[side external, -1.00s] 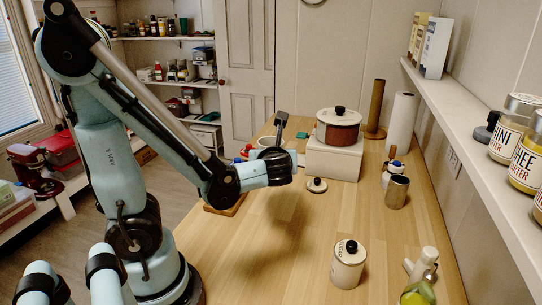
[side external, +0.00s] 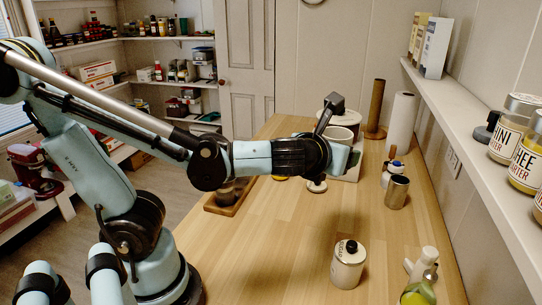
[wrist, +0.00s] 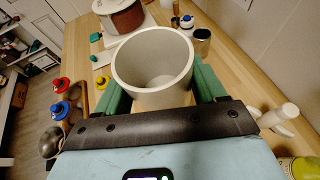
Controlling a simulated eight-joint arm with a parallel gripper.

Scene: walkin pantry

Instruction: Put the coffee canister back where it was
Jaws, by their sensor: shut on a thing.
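A pale open-topped canister (wrist: 155,88) fills the middle of the wrist view, empty-looking inside. My gripper (wrist: 163,92) is shut on it, with a green finger at each side. No label shows on the held canister, so I cannot read whether it is the coffee one. In the side view my gripper (side external: 345,156) holds it above the table, in front of the pot, and partly hides it. A small lid with a knob (side external: 317,187) lies on the table below.
A red-and-white pot (wrist: 122,16) stands on a white box. A wooden tray (side external: 232,200) is at the left edge. The middle of the table is clear.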

